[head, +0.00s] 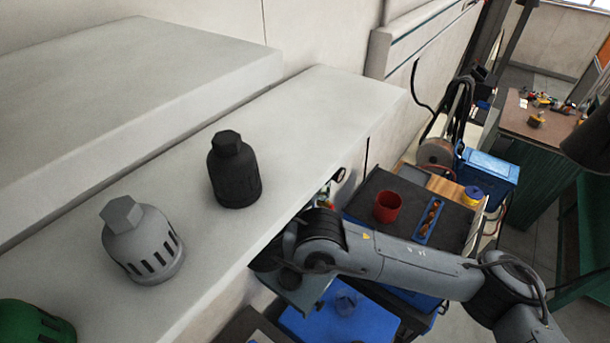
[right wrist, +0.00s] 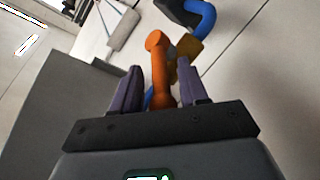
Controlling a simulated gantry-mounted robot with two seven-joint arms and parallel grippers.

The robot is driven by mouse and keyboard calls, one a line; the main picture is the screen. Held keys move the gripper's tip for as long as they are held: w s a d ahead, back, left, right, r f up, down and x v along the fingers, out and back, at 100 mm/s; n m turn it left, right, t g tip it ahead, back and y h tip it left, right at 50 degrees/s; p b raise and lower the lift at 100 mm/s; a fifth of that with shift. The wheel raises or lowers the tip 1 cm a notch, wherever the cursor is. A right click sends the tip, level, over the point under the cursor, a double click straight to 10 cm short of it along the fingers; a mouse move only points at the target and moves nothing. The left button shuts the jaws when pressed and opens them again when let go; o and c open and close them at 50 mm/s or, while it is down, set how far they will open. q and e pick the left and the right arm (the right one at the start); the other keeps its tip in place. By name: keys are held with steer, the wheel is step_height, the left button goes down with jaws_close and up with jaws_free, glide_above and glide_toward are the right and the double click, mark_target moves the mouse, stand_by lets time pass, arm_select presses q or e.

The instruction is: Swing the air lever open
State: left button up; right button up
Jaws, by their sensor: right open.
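The orange air lever (right wrist: 158,52) shows in the right wrist view, with a knobbed end toward the top. It lies between the two purple fingers of my right gripper (right wrist: 160,76), which is open. A narrow gap shows on the lever's left side; on its right the finger is close, and I cannot tell if it touches. A brass-coloured fitting (right wrist: 189,46) sits behind the lever, beside a curved blue pipe (right wrist: 204,22). In the head view my right arm reaches in from the right to the ledge's front edge; the lever and fingertips are hidden there. My left gripper is not in view.
In the head view, a pale ledge (head: 325,100) holds a black bottle-shaped part (head: 234,175), a grey slotted one (head: 142,245) and a green one (head: 30,325). A red cup (head: 387,207) and a blue tray (head: 428,222) stand on a dark cart top beyond my arm.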

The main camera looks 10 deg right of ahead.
steer(key=v, duration=0.6)
steer(key=shift+s+a, duration=0.2)
steer(key=shift+s, duration=0.15)
